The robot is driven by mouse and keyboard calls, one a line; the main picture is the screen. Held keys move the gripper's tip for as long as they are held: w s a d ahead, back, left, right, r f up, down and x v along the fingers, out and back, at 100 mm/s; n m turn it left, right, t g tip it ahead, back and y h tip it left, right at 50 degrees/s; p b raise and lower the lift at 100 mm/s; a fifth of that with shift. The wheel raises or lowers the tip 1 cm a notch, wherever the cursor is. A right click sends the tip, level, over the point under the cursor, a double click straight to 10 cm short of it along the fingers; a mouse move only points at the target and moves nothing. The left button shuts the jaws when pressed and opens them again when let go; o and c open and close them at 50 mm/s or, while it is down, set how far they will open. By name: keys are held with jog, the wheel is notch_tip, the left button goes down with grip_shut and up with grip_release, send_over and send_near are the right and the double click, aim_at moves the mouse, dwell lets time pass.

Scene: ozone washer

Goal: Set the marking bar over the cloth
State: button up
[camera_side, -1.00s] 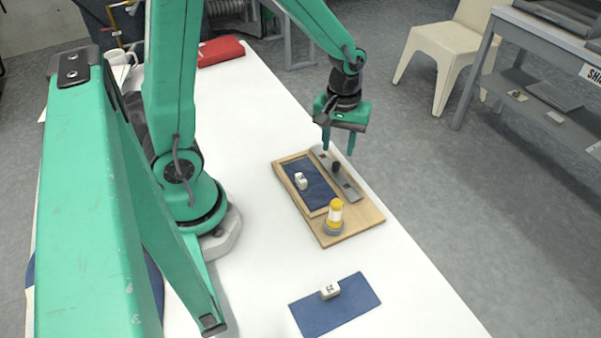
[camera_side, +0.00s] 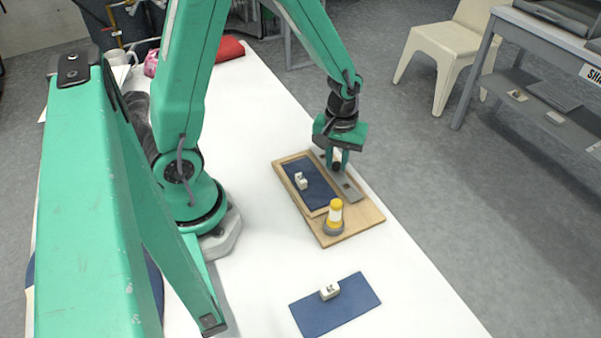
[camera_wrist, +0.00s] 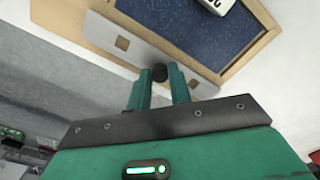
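The marking bar (camera_side: 347,186) is a flat grey strip with a dark knob (camera_side: 337,167) and small square openings. It lies on the wooden board beside the framed dark blue cloth (camera_side: 317,189), not over it. In the wrist view the bar (camera_wrist: 118,41) runs alongside the cloth (camera_wrist: 205,35). My gripper (camera_side: 338,161) is above the bar, its fingers drawn in close on both sides of the knob. The wrist view shows the knob (camera_wrist: 160,73) between the fingertips; the bar still appears flat on the board. A second blue cloth (camera_side: 350,305) lies nearer on the table.
A yellow-and-white cylinder on a grey base (camera_side: 335,215) stands on the wooden board (camera_side: 359,222) at its near end. White blocks sit on the framed cloth (camera_side: 301,181) and the nearer cloth (camera_side: 330,291). White table between them is clear.

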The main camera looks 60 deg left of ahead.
grip_shut()
jog(key=shift+s, duration=2.7)
jog(key=o, duration=0.5)
grip_release()
jog(key=shift+r, duration=0.15)
